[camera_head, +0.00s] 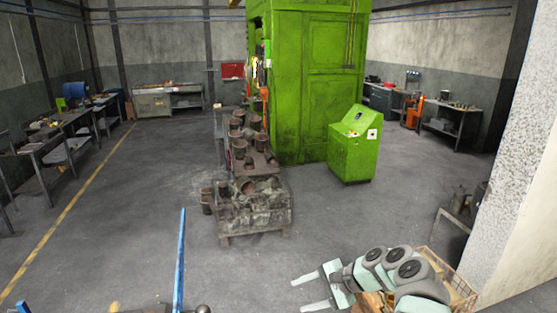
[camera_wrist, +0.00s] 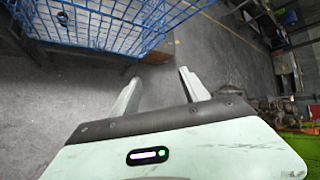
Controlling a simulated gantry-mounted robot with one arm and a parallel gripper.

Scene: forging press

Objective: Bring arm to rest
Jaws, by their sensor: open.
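My gripper (camera_head: 308,290) is at the lower right of the head view, at the end of my folded grey and pale green arm. Its two fingers point left and stand well apart, with nothing between them. In the wrist view the fingers of my gripper (camera_wrist: 158,88) are also spread and empty above the grey floor. They touch nothing that I can see.
A wire basket (camera_head: 455,275) stands beside my arm; a blue wire basket (camera_wrist: 95,25) shows close to the fingers. The green press (camera_head: 305,90), its control cabinet (camera_head: 354,150) and a crate of metal parts (camera_head: 255,218) stand farther off. Open floor (camera_head: 330,220) lies between.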

